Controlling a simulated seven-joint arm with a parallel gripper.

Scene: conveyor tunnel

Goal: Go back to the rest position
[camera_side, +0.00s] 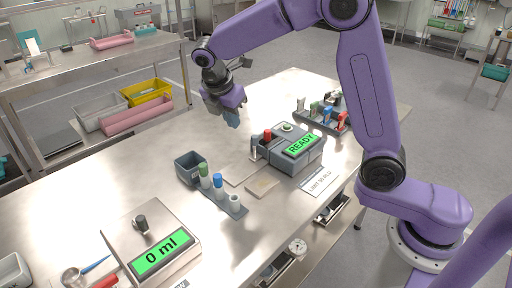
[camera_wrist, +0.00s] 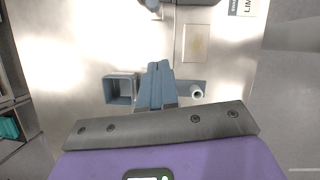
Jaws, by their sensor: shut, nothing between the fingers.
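My gripper (camera_side: 232,117) hangs above the metal table (camera_side: 130,173), left of the grey device with the green "READY" display (camera_side: 300,146). It points down and is clear of the table. In the wrist view the fingers of my gripper (camera_wrist: 157,68) are together with nothing between them. They partly hide the grey tube rack (camera_wrist: 190,86) behind them. In the side view that rack (camera_side: 236,208) holds tubes with green and blue caps and a white one.
A dark open box (camera_side: 188,168) stands beside the rack. Another rack (camera_side: 322,122) with several tubes is behind the device. A tan pad (camera_side: 262,186) lies in front of the device. The table's left middle is bare.

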